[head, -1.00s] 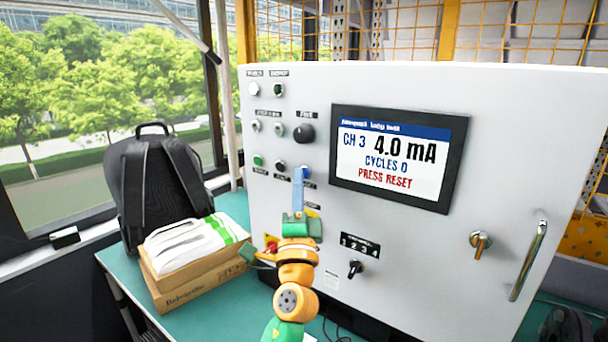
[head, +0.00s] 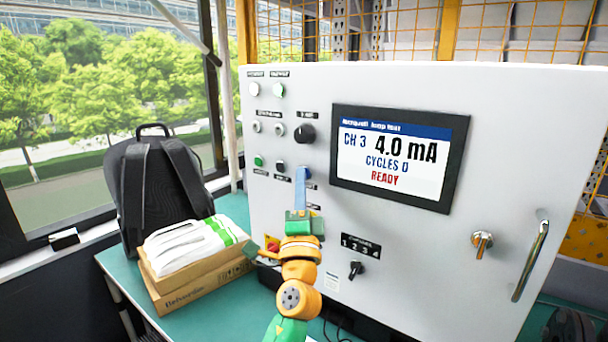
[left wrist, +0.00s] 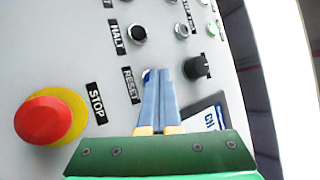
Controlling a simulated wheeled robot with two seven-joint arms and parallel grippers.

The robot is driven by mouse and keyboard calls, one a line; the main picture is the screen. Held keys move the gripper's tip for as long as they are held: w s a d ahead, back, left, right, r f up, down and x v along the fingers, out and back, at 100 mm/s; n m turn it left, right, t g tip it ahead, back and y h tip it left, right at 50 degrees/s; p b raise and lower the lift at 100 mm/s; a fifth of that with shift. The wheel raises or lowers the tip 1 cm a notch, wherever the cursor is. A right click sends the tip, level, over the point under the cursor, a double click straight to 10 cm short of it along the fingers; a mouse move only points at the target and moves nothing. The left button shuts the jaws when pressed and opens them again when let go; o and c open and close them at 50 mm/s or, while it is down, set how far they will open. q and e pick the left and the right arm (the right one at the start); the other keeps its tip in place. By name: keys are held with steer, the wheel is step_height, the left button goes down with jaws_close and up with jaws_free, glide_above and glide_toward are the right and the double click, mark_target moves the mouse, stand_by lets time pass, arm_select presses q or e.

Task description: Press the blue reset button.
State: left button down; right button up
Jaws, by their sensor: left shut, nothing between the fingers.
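The blue reset button (left wrist: 147,75) shows as a small blue edge beside the RESET label in the left wrist view. The fingertips hide most of it. My left gripper (left wrist: 161,74) is shut and empty, its blue-grey fingers together with the tips at the button. In the head view the left gripper (head: 302,175) reaches up to the panel from below, tips over the button. The pictures do not clearly show how far the button is pushed in. The screen (head: 392,160) reads CH 3, 4.0 mA, CYCLES 0, READY. My right gripper is out of view.
A red stop button (left wrist: 45,116) on a yellow base is near the gripper. A black knob (left wrist: 199,67) and a dark HALT button (left wrist: 138,34) are close to the fingers. Boxes (head: 190,287) stand left.

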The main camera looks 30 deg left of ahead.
arm_select(q)
steer(key=shift+s+p, duration=0.4)
steer(key=shift+s, duration=0.3)
steer(key=shift+s, duration=0.1)
steer(key=s, duration=0.1)
steer(key=s+p, duration=0.1)
steer(key=s, duration=0.1)
steer(key=s+p, duration=0.1)
steer(key=shift+s+a, duration=0.25)
steer(key=shift+s, duration=0.15)
stand_by(0.3)
